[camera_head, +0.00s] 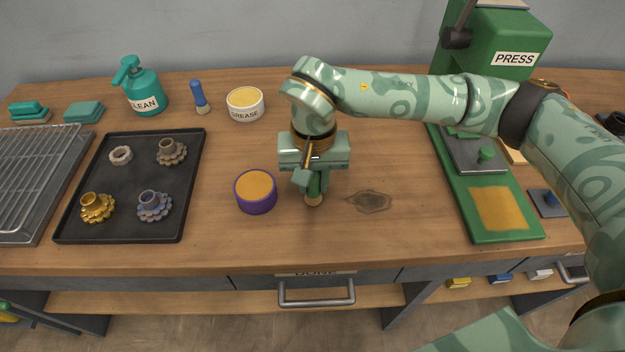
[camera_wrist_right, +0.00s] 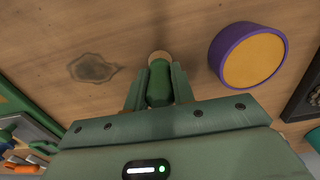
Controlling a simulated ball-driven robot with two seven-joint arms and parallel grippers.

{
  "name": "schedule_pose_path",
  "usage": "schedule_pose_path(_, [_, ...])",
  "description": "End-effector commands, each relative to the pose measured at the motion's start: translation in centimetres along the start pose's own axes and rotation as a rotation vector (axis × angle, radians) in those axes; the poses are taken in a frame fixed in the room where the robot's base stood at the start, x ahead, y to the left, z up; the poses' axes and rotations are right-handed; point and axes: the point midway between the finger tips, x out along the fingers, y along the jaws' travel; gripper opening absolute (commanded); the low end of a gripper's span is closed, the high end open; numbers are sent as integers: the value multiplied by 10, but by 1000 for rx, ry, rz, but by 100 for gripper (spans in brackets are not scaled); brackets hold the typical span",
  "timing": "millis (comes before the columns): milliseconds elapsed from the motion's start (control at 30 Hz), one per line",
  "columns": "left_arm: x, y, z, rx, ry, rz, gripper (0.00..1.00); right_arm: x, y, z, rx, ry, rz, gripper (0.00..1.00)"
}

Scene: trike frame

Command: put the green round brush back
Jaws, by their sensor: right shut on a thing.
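The green round brush (camera_wrist_right: 159,82) is upright between the fingers of my right gripper (camera_wrist_right: 158,88), which is shut on its green handle. Its pale round end points down at the bench. In the head view the brush (camera_head: 314,198) shows below my right gripper (camera_head: 313,178), just right of a purple-rimmed tub with an orange top (camera_head: 256,191). I cannot tell whether the brush touches the wood. My left gripper is in neither view.
A black tray (camera_head: 130,186) with several gear-like parts lies left. A grease tub (camera_head: 245,103), a blue brush (camera_head: 199,97) and a spray bottle (camera_head: 141,88) stand behind. The green press (camera_head: 501,204) is right. Bare wood surrounds a dark stain (camera_head: 369,201).

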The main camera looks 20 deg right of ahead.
Motion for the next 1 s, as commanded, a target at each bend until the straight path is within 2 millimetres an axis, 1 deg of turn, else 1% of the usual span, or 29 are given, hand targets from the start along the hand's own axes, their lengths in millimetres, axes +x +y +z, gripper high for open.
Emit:
schedule_pose_path(233, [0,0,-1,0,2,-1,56,0,0,0,0,3,-1,0])
schedule_pose_path(367, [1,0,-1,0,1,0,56,3,0,0,-1,2,-1,0])
schedule_pose_path(400, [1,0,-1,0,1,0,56,3,0,0,0,2,-1,36])
schedule_pose_path(433, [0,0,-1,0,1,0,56,3,0,0,0,2,-1,44])
schedule_pose_path(467, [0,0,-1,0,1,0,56,3,0,0,0,2,-1,46])
schedule_pose_path(767, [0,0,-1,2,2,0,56,0,0,0,0,3,-1,46])
schedule_pose_path(867, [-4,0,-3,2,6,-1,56,-13,0,-1,0,6,-2,46])
schedule_pose_path(1000, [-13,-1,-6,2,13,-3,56,-45,0,-1,-1,10,-2,46])
